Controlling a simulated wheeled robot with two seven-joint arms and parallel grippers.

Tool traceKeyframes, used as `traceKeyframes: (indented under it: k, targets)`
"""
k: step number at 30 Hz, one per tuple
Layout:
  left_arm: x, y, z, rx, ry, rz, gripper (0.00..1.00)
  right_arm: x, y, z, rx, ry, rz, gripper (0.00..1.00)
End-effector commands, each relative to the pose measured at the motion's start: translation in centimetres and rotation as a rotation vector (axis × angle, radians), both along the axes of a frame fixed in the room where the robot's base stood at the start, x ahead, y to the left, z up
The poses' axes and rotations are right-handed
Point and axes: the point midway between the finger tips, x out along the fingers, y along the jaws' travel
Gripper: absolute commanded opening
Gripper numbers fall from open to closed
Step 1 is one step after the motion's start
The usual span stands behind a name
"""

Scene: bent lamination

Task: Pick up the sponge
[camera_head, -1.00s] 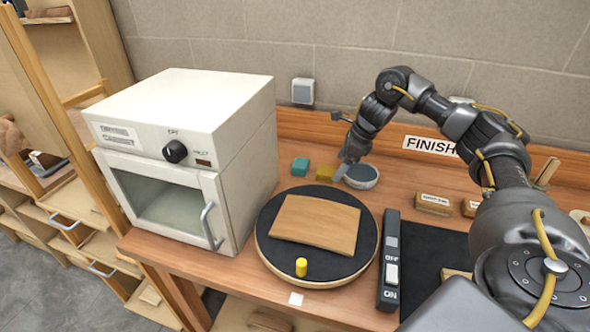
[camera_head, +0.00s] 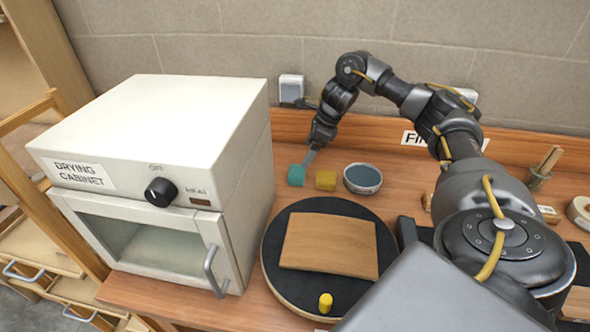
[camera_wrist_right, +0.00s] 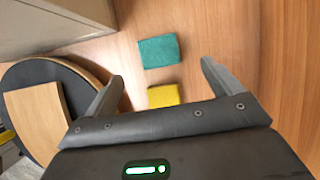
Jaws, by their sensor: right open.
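Two small blocks that look like sponges lie on the wooden table behind the round turntable. One is a teal sponge (camera_head: 296,175), the other a yellow sponge (camera_head: 325,180) just to its right. In the right wrist view the teal sponge (camera_wrist_right: 158,51) lies ahead of the fingertips, and the yellow sponge (camera_wrist_right: 164,96) lies between the fingers, partly hidden by the gripper body. My right gripper (camera_head: 311,156) is open and empty, above and close to the teal sponge. Its spread fingers show in the right wrist view (camera_wrist_right: 161,74). My left gripper is not in view.
A white drying cabinet (camera_head: 150,130) stands left of the sponges. A black turntable (camera_head: 285,285) holds a wooden board (camera_head: 330,246) and a yellow cylinder (camera_head: 325,303). A round bowl (camera_head: 362,179) sits right of the yellow sponge. The wall is behind.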

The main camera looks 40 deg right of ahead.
Motion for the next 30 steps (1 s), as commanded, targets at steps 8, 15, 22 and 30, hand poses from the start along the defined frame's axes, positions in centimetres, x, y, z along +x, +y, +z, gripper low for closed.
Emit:
traceKeyframes:
  k: [8, 15, 22, 30]
  targets:
    - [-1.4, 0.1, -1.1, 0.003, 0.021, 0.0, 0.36, 1.1, 1.0, -3.9, 0.001, 0.002, 0.0, 0.91]
    - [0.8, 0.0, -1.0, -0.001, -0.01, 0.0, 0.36, 1.2, 1.2, -4.4, 0.0, 0.002, -0.001, 0.91]
    - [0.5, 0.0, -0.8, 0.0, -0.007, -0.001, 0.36, 1.6, 2.0, -7.1, 0.004, 0.005, -0.002, 0.91]
    - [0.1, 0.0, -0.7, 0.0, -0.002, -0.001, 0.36, 2.3, 2.4, -9.0, 0.001, 0.001, -0.001, 0.91]
